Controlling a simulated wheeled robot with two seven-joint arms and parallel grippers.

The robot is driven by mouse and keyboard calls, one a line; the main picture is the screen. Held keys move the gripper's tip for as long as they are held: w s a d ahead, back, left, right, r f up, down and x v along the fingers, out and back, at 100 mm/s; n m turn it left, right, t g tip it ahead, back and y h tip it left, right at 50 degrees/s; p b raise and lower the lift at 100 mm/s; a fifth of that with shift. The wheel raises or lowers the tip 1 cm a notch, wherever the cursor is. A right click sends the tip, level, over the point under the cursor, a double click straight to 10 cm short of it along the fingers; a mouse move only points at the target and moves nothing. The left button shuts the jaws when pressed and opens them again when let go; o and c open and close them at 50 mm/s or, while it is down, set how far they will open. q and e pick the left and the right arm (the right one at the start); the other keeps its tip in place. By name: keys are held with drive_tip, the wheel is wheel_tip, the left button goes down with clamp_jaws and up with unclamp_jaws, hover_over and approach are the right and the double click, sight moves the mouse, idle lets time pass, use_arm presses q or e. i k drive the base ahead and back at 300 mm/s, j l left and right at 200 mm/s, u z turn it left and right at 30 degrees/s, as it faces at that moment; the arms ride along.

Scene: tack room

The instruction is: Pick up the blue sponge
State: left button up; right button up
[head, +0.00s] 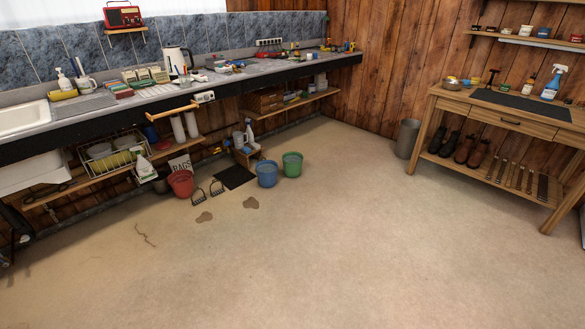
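I cannot pick out a blue sponge for certain at this size. A row of small coloured blocks or folded cloths (117,88) lies on the long counter, right of the sink (22,117); they are too small to tell apart. A flat yellow item (62,95) lies by the sink below a white pump bottle (63,79). Neither of my grippers shows in the head view.
Below are a red bucket (180,184), a blue bucket (267,174) and a green bucket (292,165). A wooden workbench (500,112) stands right. The middle floor is open.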

sight(246, 150)
drive_tip(key=i+u, duration=0.35)
drive_tip(key=i, duration=1.65)
